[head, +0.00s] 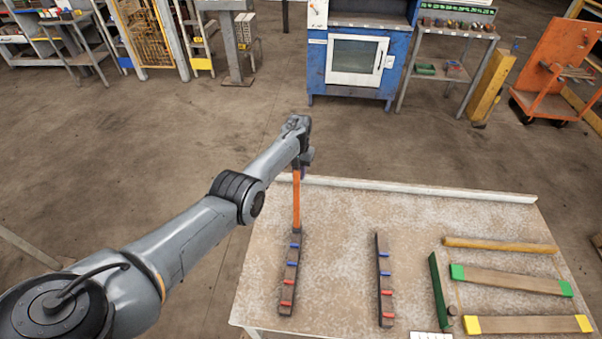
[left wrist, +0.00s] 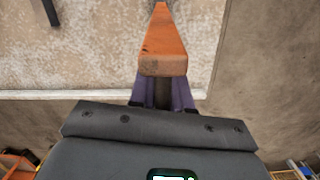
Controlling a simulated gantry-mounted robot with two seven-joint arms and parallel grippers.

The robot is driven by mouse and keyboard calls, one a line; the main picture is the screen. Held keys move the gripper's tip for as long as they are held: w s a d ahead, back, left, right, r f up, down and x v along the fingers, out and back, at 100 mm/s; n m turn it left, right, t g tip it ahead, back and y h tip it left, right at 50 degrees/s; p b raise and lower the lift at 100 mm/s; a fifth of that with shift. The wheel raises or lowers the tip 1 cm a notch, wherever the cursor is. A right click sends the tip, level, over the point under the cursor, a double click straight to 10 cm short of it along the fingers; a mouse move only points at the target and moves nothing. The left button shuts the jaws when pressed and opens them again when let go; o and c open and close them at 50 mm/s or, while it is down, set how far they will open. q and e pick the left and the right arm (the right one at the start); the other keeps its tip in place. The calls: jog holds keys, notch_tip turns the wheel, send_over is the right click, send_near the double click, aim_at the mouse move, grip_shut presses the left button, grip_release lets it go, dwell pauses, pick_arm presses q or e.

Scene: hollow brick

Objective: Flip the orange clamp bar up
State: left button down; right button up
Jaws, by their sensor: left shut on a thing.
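The orange clamp bar (head: 297,203) stands up from the far end of the left dark rail (head: 288,283) in the head view. In the left wrist view the bar (left wrist: 162,48) runs away from the camera, its blunt near end between my fingers. My left gripper (head: 301,172) is at the bar's upper end, mostly hidden by its own wrist. In the left wrist view its purple fingers (left wrist: 162,92) are shut on the bar. My right gripper is not in view.
The rails carry blue and red pegs; a second rail (head: 384,280) lies to the right. Farther right are a green bar (head: 439,290), a wooden rod (head: 500,245), a green-ended plank (head: 510,280) and a yellow-ended plank (head: 528,324). A raised strip (head: 420,189) edges the table's back.

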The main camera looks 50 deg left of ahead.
pick_arm(q)
jog(key=shift+s+a+f, duration=0.1)
jog(key=shift+a+f, duration=0.05)
jog(key=shift+f, duration=0.1)
jog(key=c, duration=1.4)
grip_release()
jog(key=shift+c, duration=0.2)
jog(key=shift+o, duration=1.4)
jog(key=shift+a+r, duration=0.1)
jog(key=shift+a, duration=0.1)
jog(key=shift+d, duration=0.15)
jog(key=shift+r, duration=0.15)
jog(key=shift+r, duration=0.25)
notch_tip(320, 180, up, 10)
jog(key=p, duration=0.2)
jog(key=shift+w+a, duration=0.4)
jog(key=shift+w, duration=0.05)
